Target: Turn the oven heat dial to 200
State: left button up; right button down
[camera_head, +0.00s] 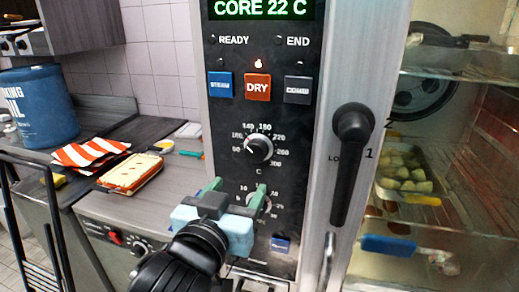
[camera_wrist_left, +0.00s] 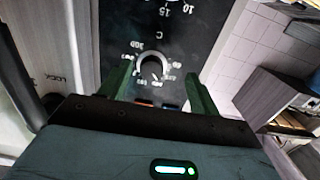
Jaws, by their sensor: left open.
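The oven heat dial (camera_head: 259,150) is a round black knob with a white pointer, on the dark control panel, with a ring of numbers and a "C" below it. Its pointer faces up and left, toward the low numbers. In the left wrist view the heat dial (camera_wrist_left: 153,67) appears upside down, between and beyond the two green fingertips. My left gripper (camera_head: 236,190) is open and empty, in front of the panel and lower than the heat dial in the head view. Its fingers (camera_wrist_left: 159,82) do not appear to touch the dial. My right gripper is not in view.
A lower dial (camera_head: 263,204) is partly hidden by a left finger. The black door handle (camera_head: 350,165) stands out right of the panel. Buttons, including a red DRY button (camera_head: 257,87), sit above. A counter at left holds a blue tub (camera_head: 38,105) and a striped cloth (camera_head: 90,153).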

aim_at(254, 155)
pick_arm(q)
jog(key=shift+t, duration=0.3)
jog(key=shift+w+d+r, duration=0.5)
jog(key=shift+w, duration=0.65)
jog(key=shift+w+d+r, duration=0.45)
jog(key=shift+w+d, duration=0.05)
jog(key=shift+w, duration=0.7)
jog(key=shift+w+d+r, duration=0.5)
jog(key=shift+w, duration=0.65)
jog(key=c, duration=1)
jog(key=shift+o, duration=0.2)
